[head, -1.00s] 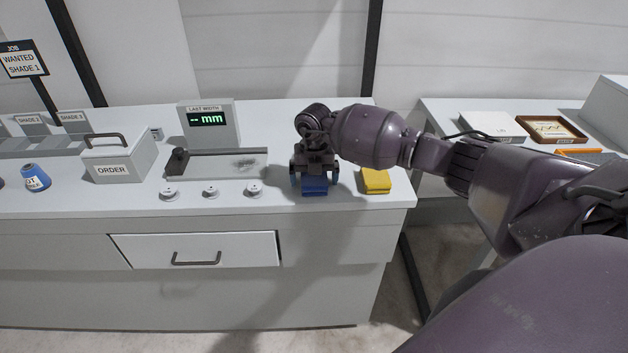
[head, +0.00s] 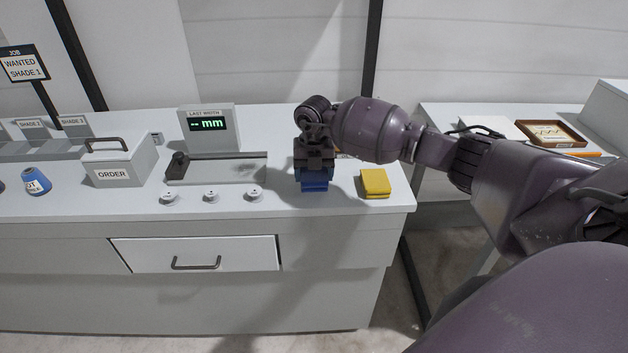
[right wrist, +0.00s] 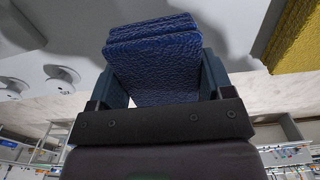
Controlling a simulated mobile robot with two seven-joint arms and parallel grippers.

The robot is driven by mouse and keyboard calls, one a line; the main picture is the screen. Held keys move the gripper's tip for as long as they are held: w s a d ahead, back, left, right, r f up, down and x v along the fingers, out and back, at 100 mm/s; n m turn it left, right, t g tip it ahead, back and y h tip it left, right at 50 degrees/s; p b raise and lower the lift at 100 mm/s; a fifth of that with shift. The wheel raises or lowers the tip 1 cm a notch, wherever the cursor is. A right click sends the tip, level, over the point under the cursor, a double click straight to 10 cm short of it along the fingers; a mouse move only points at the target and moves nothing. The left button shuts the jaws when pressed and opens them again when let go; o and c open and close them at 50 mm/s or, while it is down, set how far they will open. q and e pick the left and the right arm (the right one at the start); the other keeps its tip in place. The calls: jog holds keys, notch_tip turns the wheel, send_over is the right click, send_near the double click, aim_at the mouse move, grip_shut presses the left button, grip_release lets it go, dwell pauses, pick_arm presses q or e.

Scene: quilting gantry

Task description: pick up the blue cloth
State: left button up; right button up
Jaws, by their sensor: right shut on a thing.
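The blue cloth (head: 315,184) is a small folded block near the front edge of the bench, left of the yellow cloth (head: 375,183). My right gripper (head: 314,172) points down over it and is shut on it. In the right wrist view the blue cloth (right wrist: 155,55) sits between the two fingers, with a finger against each side. The gripper hides its upper part in the head view. I cannot tell whether the cloth still touches the bench. My left gripper is not in view.
Left of the cloth are several round white knobs (head: 211,196), a width gauge (head: 215,168) with a display, and an ORDER box (head: 118,163). A blue spool (head: 37,181) stands farther left. A second table at right holds a brown tray (head: 552,134). The bench ends just right of the yellow cloth.

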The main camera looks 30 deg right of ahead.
notch_tip(320, 180, up, 17)
dwell(0.4)
